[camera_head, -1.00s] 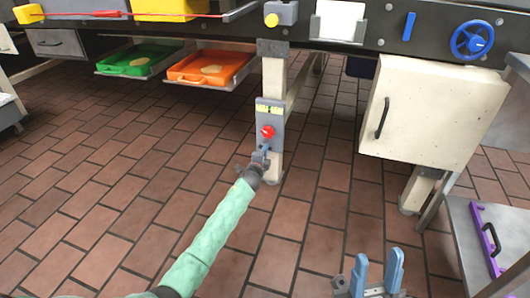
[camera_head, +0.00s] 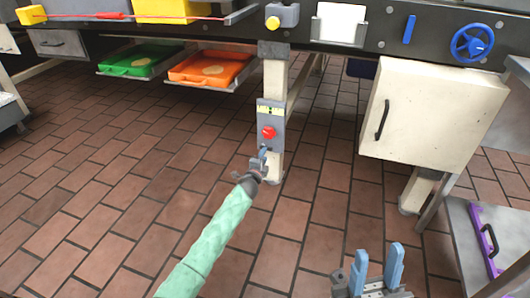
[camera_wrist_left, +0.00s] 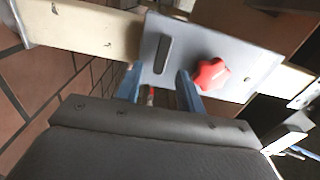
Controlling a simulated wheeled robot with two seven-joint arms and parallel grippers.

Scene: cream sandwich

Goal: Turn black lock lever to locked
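A grey panel (camera_head: 270,113) is fixed to the cream table leg. It carries a red star-shaped knob (camera_head: 268,132), which also shows in the left wrist view (camera_wrist_left: 211,74). In that view a dark narrow bar or slot (camera_wrist_left: 161,55) lies on the panel to the left of the knob. It may be the lock lever, but I cannot tell its setting. My left gripper (camera_head: 263,153) is at the panel's lower part. Its two blue fingers (camera_wrist_left: 160,84) stand apart near the panel, with no grasped thing clear between them. My right gripper (camera_head: 376,268) is open and empty at the bottom.
A cream cabinet (camera_head: 430,115) with a black handle hangs at the right. A blue handwheel (camera_head: 472,41) is above it. A purple bar (camera_head: 484,236) with a black handle is at the lower right. Green (camera_head: 140,62) and orange (camera_head: 205,68) trays sit under the table. The brick floor is clear.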

